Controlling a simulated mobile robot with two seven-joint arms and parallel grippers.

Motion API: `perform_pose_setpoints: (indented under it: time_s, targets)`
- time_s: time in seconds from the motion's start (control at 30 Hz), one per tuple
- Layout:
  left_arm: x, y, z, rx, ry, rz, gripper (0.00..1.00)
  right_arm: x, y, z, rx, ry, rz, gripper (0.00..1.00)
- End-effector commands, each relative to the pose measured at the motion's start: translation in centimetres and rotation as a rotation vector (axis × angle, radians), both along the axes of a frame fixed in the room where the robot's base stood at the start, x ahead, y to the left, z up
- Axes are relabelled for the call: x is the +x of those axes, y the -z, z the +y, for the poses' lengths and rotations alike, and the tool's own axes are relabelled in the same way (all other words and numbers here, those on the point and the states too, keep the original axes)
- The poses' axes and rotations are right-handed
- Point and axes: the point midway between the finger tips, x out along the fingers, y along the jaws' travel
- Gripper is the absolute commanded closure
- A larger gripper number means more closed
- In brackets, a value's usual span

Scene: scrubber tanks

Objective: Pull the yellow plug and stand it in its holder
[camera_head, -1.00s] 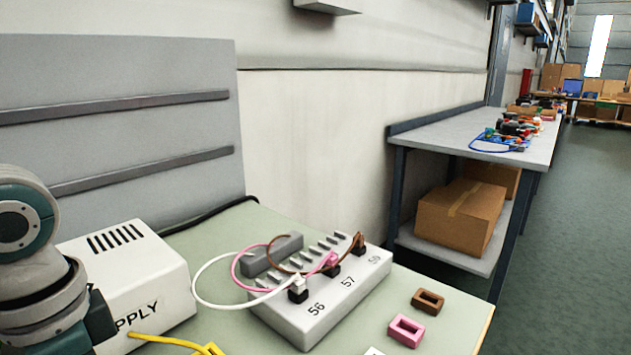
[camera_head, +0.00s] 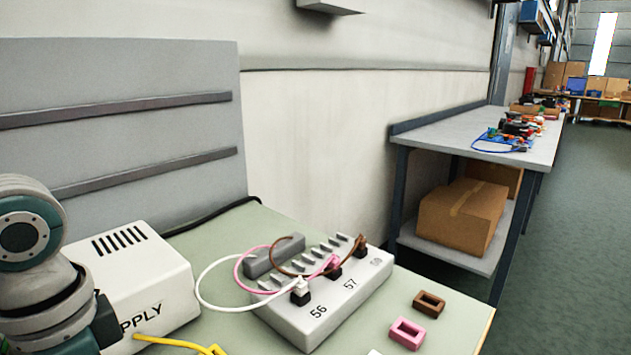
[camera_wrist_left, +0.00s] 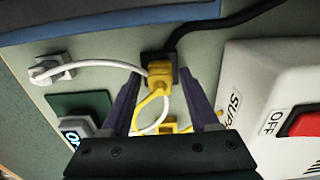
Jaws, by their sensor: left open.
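In the left wrist view the yellow plug (camera_wrist_left: 159,72) sits in a small black socket (camera_wrist_left: 147,57), with a black cable running from behind it. A yellow cable curls from the plug. My left gripper (camera_wrist_left: 158,80) is open, its two dark fingers one on each side of the plug, apparently not closed on it. A yellow piece (camera_wrist_left: 168,125), perhaps the holder, is partly hidden behind the gripper. My right gripper is not in view.
A white supply box (camera_head: 150,280) stands beside my left arm; its red switch (camera_wrist_left: 302,123) shows in the wrist view. A numbered socket block (camera_head: 330,310), brown holder (camera_head: 429,293) and pink holder (camera_head: 407,324) are at right.

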Motion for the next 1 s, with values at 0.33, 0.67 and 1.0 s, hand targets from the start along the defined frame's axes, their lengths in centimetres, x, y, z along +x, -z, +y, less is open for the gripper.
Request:
perform_pose_setpoints:
  time_s: [0.33,0.67,1.0]
  targets:
    - [0.02,0.02,-0.01,-0.001,0.0,-0.001,0.49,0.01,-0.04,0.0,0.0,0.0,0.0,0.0]
    - [0.03,0.0,-0.01,-0.001,0.0,-0.001,0.86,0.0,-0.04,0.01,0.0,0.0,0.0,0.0]
    - [0.03,-0.01,-0.01,-0.001,-0.001,-0.001,1.0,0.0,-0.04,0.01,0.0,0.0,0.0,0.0]
